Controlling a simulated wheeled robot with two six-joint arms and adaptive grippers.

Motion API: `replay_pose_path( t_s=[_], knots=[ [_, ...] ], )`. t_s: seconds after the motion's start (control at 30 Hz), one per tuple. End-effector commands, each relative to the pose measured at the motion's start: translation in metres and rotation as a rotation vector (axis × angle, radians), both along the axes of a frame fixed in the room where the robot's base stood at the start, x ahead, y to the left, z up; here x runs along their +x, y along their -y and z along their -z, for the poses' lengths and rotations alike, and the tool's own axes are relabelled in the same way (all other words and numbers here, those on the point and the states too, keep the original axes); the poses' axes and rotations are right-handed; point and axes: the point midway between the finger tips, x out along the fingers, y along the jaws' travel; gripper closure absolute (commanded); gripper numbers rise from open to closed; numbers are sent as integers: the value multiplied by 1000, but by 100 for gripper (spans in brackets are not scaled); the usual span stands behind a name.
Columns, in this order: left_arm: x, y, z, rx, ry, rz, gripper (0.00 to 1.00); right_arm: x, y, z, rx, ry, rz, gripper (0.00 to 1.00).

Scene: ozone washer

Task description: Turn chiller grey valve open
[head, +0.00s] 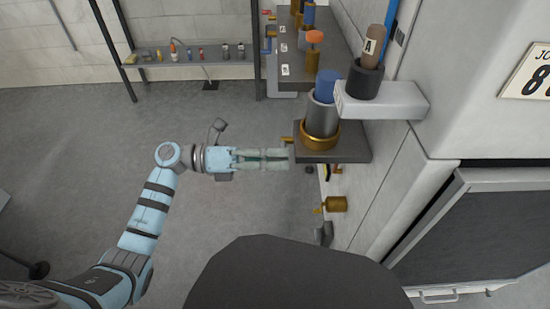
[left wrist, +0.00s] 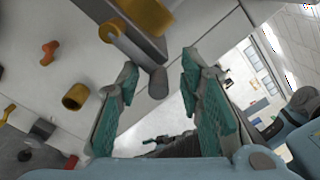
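My left gripper (head: 289,155) reaches right, toward the wall, beside the grey shelf block with the gold-ringed cylinder. In the left wrist view its green-padded fingers (left wrist: 160,72) stand apart with a gap between them. A short grey cylinder (left wrist: 158,83), possibly the grey valve's handle, shows in that gap; I cannot tell whether either finger touches it. In the head view a small dark round part (head: 309,170) sits just past the fingertips. A darker grey fitting (head: 325,234) is lower on the wall. My right gripper is not in view.
A gold cylinder fitting (head: 336,204) sticks out from the wall near the gripper. The grey shelf block (head: 350,145) bears the ringed cylinder (head: 322,118). An orange handle (left wrist: 48,52) is on the panel. The floor (head: 90,150) left of the wall is mostly clear.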

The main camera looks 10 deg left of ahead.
Motion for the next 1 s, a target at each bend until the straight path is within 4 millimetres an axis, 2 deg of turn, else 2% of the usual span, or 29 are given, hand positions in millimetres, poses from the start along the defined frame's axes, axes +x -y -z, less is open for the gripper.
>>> replay_pose_path(
  t_s=[0.43, 0.53, 0.67, 0.9, 1.0],
  knots=[
    [0, 0, 1, 3, -2, -1, 66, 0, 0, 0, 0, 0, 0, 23],
    [-2, -6, 2, 6, -3, -1, 66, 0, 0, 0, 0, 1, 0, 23],
    [-7, -31, 3, 9, -5, -3, 66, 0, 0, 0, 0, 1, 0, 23],
    [-23, -94, 2, 6, -5, -3, 66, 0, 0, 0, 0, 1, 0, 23],
    [-27, -110, 2, 3, -4, -1, 66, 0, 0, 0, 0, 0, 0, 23]
  ],
)
